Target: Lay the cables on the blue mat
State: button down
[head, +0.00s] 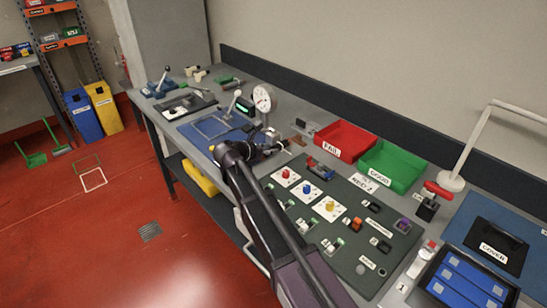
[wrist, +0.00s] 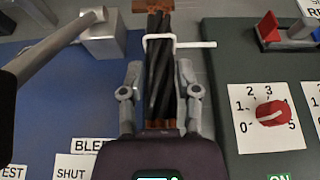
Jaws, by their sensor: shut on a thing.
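My gripper (wrist: 160,90) is shut on a bundle of black cables (wrist: 158,62) with brown ends, upright in the wrist view between the two grey fingers. In the head view my gripper (head: 270,145) is over the bench, just right of a blue panel (head: 207,128); the bundle is hard to make out there. A blue mat (head: 463,222) lies at the right end of the bench, with a black cover plate (head: 498,246) on it. A white bent rod (wrist: 190,44) crosses the bundle in the wrist view; I cannot tell whether it touches.
A green-grey board (head: 345,205) with coloured knobs lies right of my arm. A red tray (head: 343,139) and a green tray (head: 392,166) stand behind it. A dial gauge (head: 263,98) stands behind my gripper.

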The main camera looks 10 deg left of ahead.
jog(key=shift+f+b, duration=1)
jog(key=shift+f, duration=0.3)
jog(key=shift+f, duration=0.15)
jog(key=shift+c, duration=1.7)
grip_release()
jog(key=shift+r, duration=0.2)
jog(key=shift+s+a+r, duration=0.1)
jog(key=p+v, duration=0.4)
jog(key=v, duration=0.6)
jog(key=shift+s+r, duration=0.15)
jog(key=shift+s+a+r+p, duration=0.15)
jog(key=shift+s+a+p, duration=0.25)
jog(key=shift+s, duration=0.1)
